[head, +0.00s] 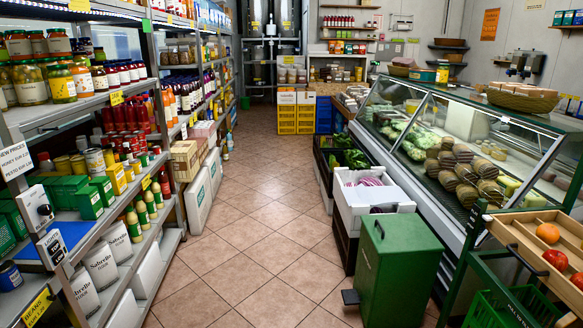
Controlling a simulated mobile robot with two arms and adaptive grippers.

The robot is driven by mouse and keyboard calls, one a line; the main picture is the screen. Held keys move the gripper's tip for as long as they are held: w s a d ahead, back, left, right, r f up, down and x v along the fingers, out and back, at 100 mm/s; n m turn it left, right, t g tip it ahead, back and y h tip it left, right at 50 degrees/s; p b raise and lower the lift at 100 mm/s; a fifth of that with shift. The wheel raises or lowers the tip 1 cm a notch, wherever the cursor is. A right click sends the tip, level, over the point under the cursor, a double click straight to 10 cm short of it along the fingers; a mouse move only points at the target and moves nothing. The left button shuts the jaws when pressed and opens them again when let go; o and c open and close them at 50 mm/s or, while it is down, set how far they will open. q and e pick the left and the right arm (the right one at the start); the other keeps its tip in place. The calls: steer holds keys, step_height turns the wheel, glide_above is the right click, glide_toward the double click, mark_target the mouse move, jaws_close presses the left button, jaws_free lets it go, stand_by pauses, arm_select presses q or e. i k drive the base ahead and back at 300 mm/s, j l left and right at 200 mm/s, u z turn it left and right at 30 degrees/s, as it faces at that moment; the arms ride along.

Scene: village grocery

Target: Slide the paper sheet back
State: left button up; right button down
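A white paper sheet (15,161) with printed lines headed "NEW PRICES" is at the front of the left shelf rack, near the picture's left edge. It stands upright and slightly tilted. Below it is a white box with a dark round knob (44,211), and below that a small white label (53,247) reading "LIGHTS TOP LOW". How the sheet is held at its edges cannot be made out. An orange sheet (490,24) also hangs on the far right wall. Neither of my grippers is in view.
The left rack (105,97) holds jars, cans and green boxes. The tiled aisle (245,225) is clear in the middle. On the right stand a green bin (397,270), a white crate (352,200), a glass display counter (480,125) and a wooden tray (530,238) with tomatoes.

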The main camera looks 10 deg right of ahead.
mark_target(373, 196)
steer(key=i, duration=2)
steer(key=i+j+z, duration=0.15)
steer(key=i+z, duration=0.3)
steer(key=i, duration=0.15)
steer(key=i+j+z, duration=0.3)
steer(key=i+z, duration=0.15)
steer(key=i+j+z, duration=0.45)
steer(key=i+j, duration=0.1)
steer(key=i, duration=0.05)
